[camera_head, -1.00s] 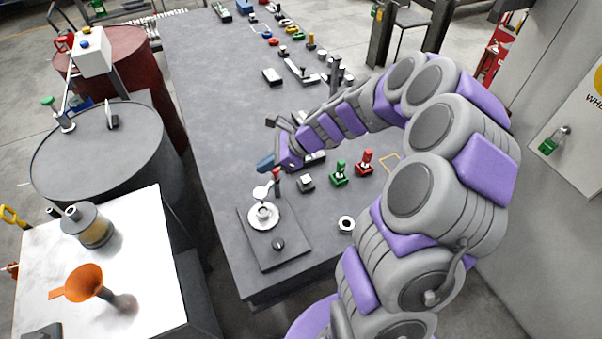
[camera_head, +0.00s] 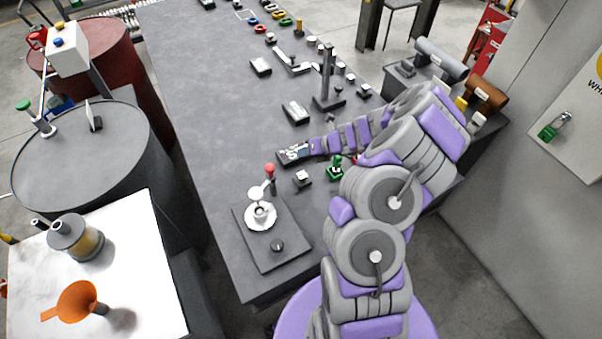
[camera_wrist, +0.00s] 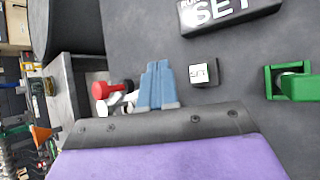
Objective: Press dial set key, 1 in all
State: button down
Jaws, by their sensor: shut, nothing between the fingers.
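A small dark block with a white top bearing dark marks (camera_wrist: 203,72), seemingly the set key, sits on the bench; it also shows in the head view (camera_head: 302,178). A larger black block lettered "SET" (camera_wrist: 228,12) lies beyond it, and in the head view (camera_head: 291,153) it is at the end of my arm. My gripper (camera_wrist: 158,66) has its blue fingers together and empty. In the wrist view it appears just left of the white-topped key, apart from it in the picture; its height above the bench is unclear. The fingertips are not clearly visible in the head view.
A green fixture (camera_wrist: 291,82) stands right of the key. A red-knobbed lever (camera_head: 269,170) rises by a dial-like round piece (camera_head: 260,216) on a dark plate (camera_head: 282,258). A tall post stand (camera_head: 327,85) is farther back. The bench's left side is clear.

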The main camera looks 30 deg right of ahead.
jog(key=shift+f, duration=0.15)
jog(key=b, duration=0.8)
send_over(305, 175)
notch_tip(305, 175, down, 6)
jog(key=shift+f, duration=1.25)
jog(key=shift+f, duration=0.15)
dwell(0.8)
jog(key=shift+f, duration=0.2)
jog(key=shift+f, duration=0.55)
dwell(0.8)
jog(key=shift+r, duration=0.2)
jog(key=shift+r+p, duration=0.8)
jog(key=shift+p, duration=0.45)
